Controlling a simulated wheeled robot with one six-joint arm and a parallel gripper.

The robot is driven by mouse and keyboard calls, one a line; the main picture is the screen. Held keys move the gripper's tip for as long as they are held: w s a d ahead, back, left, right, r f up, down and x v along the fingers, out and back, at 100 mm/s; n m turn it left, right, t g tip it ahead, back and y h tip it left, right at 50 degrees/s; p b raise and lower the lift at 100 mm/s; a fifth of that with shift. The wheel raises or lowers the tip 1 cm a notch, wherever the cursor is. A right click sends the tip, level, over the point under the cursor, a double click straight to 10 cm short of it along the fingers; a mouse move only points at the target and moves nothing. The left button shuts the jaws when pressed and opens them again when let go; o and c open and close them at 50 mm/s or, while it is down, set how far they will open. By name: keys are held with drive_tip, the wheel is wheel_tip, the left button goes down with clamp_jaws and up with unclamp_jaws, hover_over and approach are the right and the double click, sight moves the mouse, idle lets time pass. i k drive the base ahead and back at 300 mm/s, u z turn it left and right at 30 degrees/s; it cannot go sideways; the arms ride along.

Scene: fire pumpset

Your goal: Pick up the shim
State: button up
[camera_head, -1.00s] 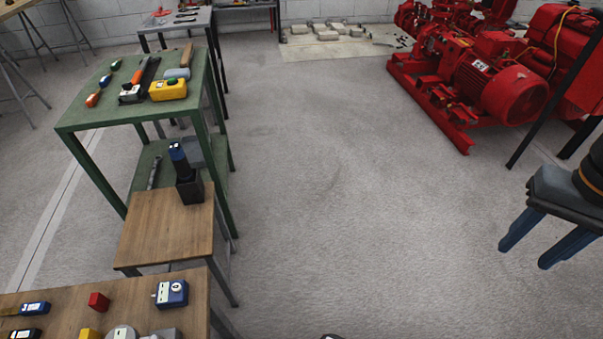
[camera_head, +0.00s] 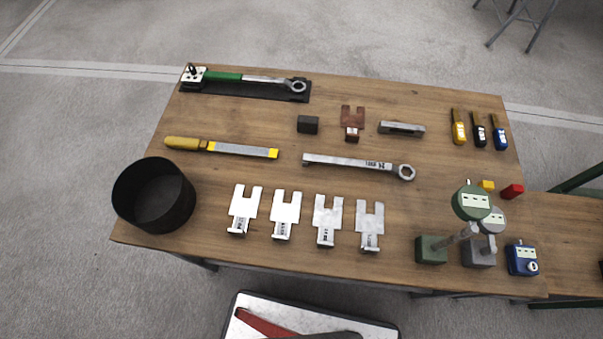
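Several forked, U-shaped metal shims lie in a row along the near side of the wooden table. From left to right I see a first pale shim (camera_head: 243,209), a second pale shim (camera_head: 285,214), a greyer shim (camera_head: 326,219) and another grey shim (camera_head: 369,225). Each has a small marked tab at its near end, too small to read. A reddish-brown forked shim (camera_head: 352,121) lies farther back, near the middle. Which shim the task means cannot be told. My gripper is not in view.
The wooden table (camera_head: 230,250) also holds a black round container (camera_head: 153,195), a file (camera_head: 222,147), a wrench (camera_head: 360,166), a torque wrench (camera_head: 245,80), a dark block (camera_head: 308,124) and dial gauges on stands (camera_head: 472,202). Grey floor (camera_head: 90,110) is clear at left.

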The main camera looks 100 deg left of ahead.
sight(243, 209)
drive_tip(key=u, duration=3.95)
drive_tip(key=k, duration=1)
drive_tip(key=u, duration=0.65)
drive_tip(key=i, duration=0.65)
drive_tip(key=z, duration=0.3)
